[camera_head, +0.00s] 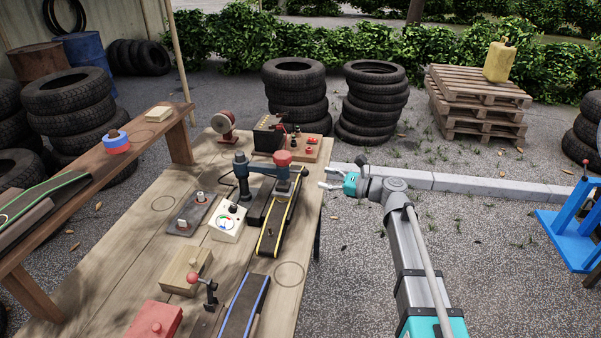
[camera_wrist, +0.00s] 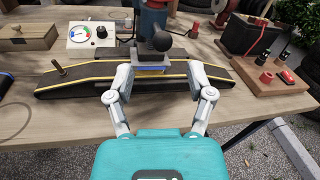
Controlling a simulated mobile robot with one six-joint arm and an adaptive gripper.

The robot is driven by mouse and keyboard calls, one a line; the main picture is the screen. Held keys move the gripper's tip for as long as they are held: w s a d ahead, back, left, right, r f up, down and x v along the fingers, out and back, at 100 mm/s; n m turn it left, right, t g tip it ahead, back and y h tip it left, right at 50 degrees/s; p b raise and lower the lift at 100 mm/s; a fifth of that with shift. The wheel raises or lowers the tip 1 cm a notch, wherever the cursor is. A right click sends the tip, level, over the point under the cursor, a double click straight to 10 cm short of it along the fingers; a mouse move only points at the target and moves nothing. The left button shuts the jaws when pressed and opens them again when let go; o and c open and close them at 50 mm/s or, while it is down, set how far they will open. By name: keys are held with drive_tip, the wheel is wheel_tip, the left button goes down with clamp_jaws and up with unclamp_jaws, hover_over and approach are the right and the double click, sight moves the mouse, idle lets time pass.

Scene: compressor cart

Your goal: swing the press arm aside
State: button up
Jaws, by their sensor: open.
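The press arm (camera_head: 262,167) is a blue-grey bar. It runs from a dark post (camera_head: 242,178) at its left to a red-capped press head (camera_head: 284,172). The head stands over a dark, yellow-edged ramp track (camera_head: 272,228). In the wrist view, a black ball knob (camera_wrist: 162,41) sticks out from the head toward me, above the track (camera_wrist: 75,84). My gripper (camera_head: 324,180) is open and empty, just right of the table edge and the head. In the wrist view its fingers (camera_wrist: 160,72) spread below the knob, apart from it.
A gauge box (camera_head: 228,222) and a switch plate (camera_head: 193,214) stand left of the track. Tyre stacks (camera_head: 372,100) stand beyond the table (camera_head: 160,190).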

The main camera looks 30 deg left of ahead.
sight(303, 172)
drive_tip(key=shift+s+a, duration=0.2)
drive_tip(key=shift+a, duration=1.55)
drive_tip(key=shift+s+a, duration=0.2)
drive_tip(key=shift+a, duration=1.55)
clamp_jaws()
drive_tip(key=shift+a, duration=0.55)
drive_tip(key=shift+s+d, duration=0.1)
drive_tip(key=shift+d, duration=0.2)
drive_tip(key=shift+g, duration=0.4)
